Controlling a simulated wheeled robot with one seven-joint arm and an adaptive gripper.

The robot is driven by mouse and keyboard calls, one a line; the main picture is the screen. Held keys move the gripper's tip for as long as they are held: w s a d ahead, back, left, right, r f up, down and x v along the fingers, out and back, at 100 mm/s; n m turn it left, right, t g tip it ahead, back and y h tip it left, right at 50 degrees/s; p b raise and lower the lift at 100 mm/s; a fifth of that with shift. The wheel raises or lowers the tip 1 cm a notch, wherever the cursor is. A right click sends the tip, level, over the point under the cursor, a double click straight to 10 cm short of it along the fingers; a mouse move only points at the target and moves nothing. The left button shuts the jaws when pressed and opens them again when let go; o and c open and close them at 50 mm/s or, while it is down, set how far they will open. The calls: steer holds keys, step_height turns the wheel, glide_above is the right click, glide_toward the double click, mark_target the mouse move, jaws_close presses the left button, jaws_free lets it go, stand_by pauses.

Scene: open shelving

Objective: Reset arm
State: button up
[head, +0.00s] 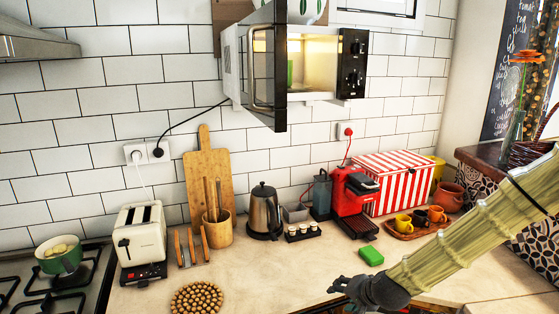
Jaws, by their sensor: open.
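My gripper (336,285) is dark and shows low in the head view, just right of the middle. It is open, with nothing seen between its fingers, over the front part of the counter (250,285). My arm reaches in from the right edge, covered in a ribbed pale green sleeve. A green sponge (371,256) lies on the counter behind and right of the gripper, apart from it.
An open, lit microwave (355,65) hangs above, its door (267,75) swung outward. A toaster (141,240), kettle (264,210), red coffee machine (352,195) and striped box (395,182) line the wall. A round beaded mat (196,298) lies in front. Bare counter surrounds the gripper's left.

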steer(key=s+f+n+g, duration=0.2)
steer(key=s+f, duration=0.8)
steer(key=f, duration=0.3)
steer(key=s+d+f+n+g+h, duration=0.1)
steer(key=s+f, duration=0.4)
steer(key=s, duration=0.5)
steer(key=s+d+f+n+g+h+b, duration=0.1)
steer(key=s+f, duration=0.4)
steer(key=s, duration=0.6)
steer(key=s+d+f+n+g+h, duration=0.1)
steer(key=s+d+f+n+g, duration=0.1)
steer(key=s, duration=0.8)
step_height(320, 180, down, 3)
steer(key=shift+s+f+n+g, duration=0.1)
steer(key=shift+s+n+g, duration=0.15)
steer(key=shift+n+g, duration=0.6)
